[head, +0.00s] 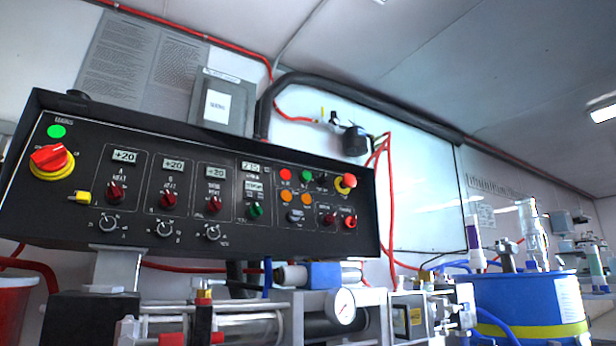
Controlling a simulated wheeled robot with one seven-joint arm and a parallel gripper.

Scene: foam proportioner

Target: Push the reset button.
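A black control panel (135,228) with a sloped face fills the left half of the head view. Its right part holds a red button (285,174), a green button (306,175), two orange buttons (286,197) below them, and a red mushroom button on yellow (346,183). A red round control (350,221) sits at the lower right. The labels are too small to read, so I cannot tell which one is the reset button. My gripper is not in view.
A red and yellow rotary switch (51,160) is at the panel's left. Below stand metal pump parts with a pressure gauge (341,306). A blue drum (535,305) is at the right. Red hoses (391,200) hang behind the panel. The space before the panel's face looks clear.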

